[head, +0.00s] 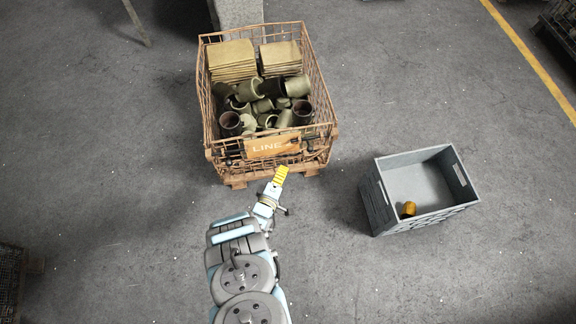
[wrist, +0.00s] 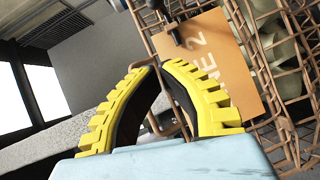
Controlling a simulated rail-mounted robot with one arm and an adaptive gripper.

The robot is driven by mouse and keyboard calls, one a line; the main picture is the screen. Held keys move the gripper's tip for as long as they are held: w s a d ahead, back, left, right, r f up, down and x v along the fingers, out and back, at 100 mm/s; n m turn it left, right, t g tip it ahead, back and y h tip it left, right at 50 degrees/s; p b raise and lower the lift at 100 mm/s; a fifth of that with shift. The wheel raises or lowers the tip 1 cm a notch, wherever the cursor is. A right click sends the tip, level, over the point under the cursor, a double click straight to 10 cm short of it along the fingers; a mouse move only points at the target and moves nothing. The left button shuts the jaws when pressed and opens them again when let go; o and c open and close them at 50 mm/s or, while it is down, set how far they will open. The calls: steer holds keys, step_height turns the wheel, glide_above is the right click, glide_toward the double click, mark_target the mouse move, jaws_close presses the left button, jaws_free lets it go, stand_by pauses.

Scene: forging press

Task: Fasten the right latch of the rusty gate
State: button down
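The rusty gate is the wire front of the mesh crate, with an orange sign (head: 272,147) reading "LINE" in the head view; the sign also shows in the wrist view (wrist: 215,60). The right latch is too small to make out clearly at the gate's right end. A dark metal fitting (wrist: 168,14) shows beyond the fingertips in the wrist view; I cannot tell which latch it belongs to. My gripper (head: 282,174) is just in front of the gate, below the sign's right part. In the wrist view its yellow fingers (wrist: 160,65) meet almost tip to tip, with nothing visibly gripped.
The rusty crate (head: 323,90) holds stacked tan plates (head: 232,58) and several olive and dark cylindrical parts (head: 270,100). A grey open bin (head: 378,205) with an orange part (head: 408,209) stands to the right. The floor between them is clear.

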steer(key=w+d+f+b, duration=0.2)
steer(key=w+d+b, duration=0.2)
steer(key=w, duration=0.6)
steer(key=shift+d, duration=1.05)
steer(key=shift+s, duration=0.1)
steer(key=d, duration=0.2)
steer(key=w+d, duration=0.1)
steer(key=d, duration=0.1)
steer(key=shift+w+d+b, duration=0.15)
steer(key=shift+b, duration=0.15)
steer(key=shift+r, duration=0.1)
